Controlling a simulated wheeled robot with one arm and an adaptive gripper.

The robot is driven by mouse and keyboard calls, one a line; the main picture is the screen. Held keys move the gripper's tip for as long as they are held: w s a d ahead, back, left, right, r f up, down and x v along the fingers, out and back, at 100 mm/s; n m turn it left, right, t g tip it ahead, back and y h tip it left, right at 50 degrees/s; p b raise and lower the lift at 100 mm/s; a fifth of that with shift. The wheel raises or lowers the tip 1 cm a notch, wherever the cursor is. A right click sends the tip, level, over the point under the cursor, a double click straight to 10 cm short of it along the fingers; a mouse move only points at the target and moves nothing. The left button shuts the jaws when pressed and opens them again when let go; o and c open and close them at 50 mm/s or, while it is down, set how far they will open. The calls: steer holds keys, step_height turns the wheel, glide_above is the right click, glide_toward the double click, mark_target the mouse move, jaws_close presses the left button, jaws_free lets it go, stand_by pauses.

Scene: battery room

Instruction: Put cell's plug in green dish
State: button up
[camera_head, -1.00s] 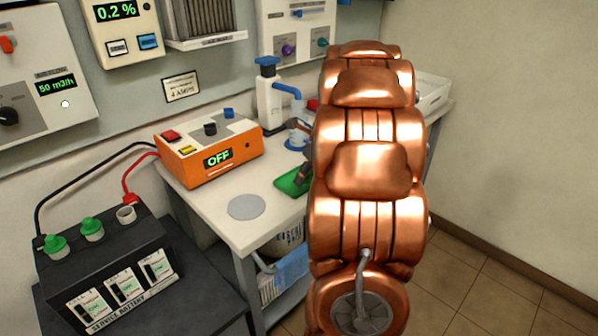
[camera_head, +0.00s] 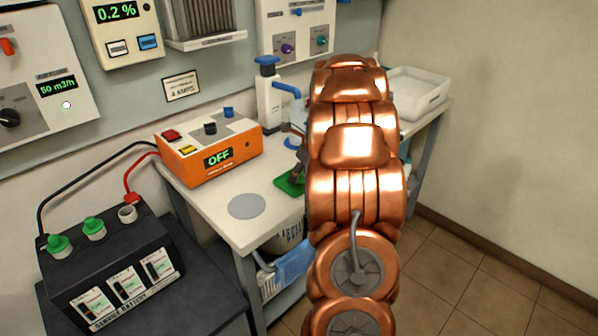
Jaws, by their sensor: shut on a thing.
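The green dish (camera_head: 287,184) lies on the white bench, partly covered by my arm. My gripper (camera_head: 299,170) is just above the dish, at the left edge of my copper arm. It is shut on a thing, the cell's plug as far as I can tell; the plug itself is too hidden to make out. The service battery (camera_head: 115,266) at lower left has two green plugs (camera_head: 59,246) in its left and middle cells. Its right cell neck (camera_head: 127,213) is open and bare.
An orange charger (camera_head: 209,149) reading OFF stands left on the bench (camera_head: 216,186), with a grey disc (camera_head: 247,206) in front. A white bottle with blue pump (camera_head: 270,102) stands behind the dish. A white tray (camera_head: 418,92) is at back right. My arm hides the bench's right part.

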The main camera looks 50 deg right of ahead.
steer(key=shift+f, duration=0.1)
steer(key=o, duration=0.9)
steer(key=shift+c, duration=0.2)
steer(key=b+v, duration=0.1)
steer(key=v, duration=1.1)
